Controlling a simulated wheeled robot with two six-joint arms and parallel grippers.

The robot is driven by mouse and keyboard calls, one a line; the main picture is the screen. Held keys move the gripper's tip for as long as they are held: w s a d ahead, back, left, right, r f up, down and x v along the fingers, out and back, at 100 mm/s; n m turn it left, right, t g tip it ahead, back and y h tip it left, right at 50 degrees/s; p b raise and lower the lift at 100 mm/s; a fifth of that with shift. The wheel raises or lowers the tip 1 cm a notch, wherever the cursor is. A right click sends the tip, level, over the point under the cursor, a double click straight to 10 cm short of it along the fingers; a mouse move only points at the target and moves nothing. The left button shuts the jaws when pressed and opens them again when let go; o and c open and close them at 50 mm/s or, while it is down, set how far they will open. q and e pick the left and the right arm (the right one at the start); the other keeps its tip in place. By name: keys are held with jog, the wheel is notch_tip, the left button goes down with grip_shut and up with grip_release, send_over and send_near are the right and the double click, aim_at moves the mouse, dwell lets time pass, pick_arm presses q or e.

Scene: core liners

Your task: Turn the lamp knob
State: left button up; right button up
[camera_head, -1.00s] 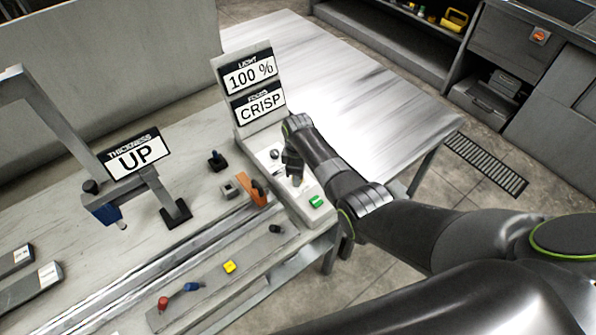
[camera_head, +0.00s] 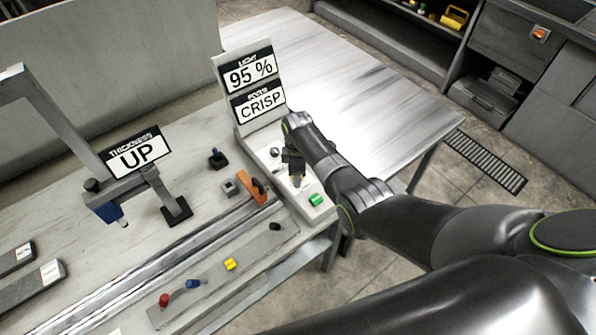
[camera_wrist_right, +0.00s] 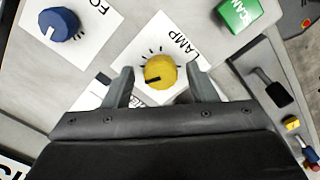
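The yellow lamp knob (camera_wrist_right: 159,72) sits on a white label marked LAMP with a ring of tick marks, in the right wrist view. A dark pointer mark on it faces lower left. My right gripper (camera_wrist_right: 161,78) is open, with one finger on each side of the knob and a visible gap on both sides. In the head view my right gripper (camera_head: 294,172) is down at the control panel (camera_head: 314,216) and mostly hides the knob. The light display (camera_head: 251,74) reads 95 %. My left gripper is not in view.
A blue focus knob (camera_wrist_right: 59,24) and a green scan button (camera_wrist_right: 238,15) flank the lamp knob. The focus display (camera_head: 260,105) reads CRISP. A thickness gauge (camera_head: 133,186) stands to the left, and an orange part (camera_head: 254,190) lies close left of the panel.

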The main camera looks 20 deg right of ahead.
dwell(0.3)
notch_tip(320, 180, up, 17)
jog(key=shift+r, duration=0.2)
dwell(0.4)
jog(key=shift+f, duration=0.1)
